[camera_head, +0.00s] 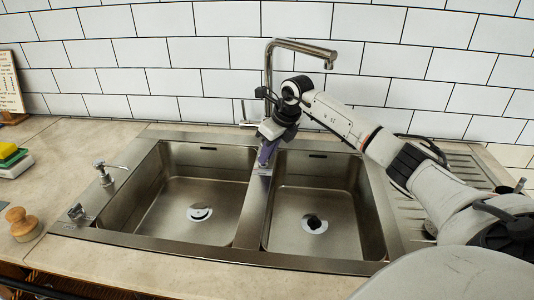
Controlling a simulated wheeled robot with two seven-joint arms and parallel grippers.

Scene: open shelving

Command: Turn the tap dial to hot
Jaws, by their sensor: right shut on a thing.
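The steel tap (300,46) stands behind the sink, its spout reaching to the right. A thin metal lever (244,113) shows just left of the tap's lower part. My right gripper (266,153) points down at the foot of the tap, above the divider between the two basins. It is shut on the tap dial, which is mostly hidden behind the fingers. I cannot read the dial's setting. My left gripper is out of view.
The double sink's left basin (185,213) and right basin (310,205) are empty. A soap pump (103,174), a small metal knob (77,212), a wooden brush (21,223) and sponges (11,154) are at the left. My right arm covers much of the drainboard (465,167).

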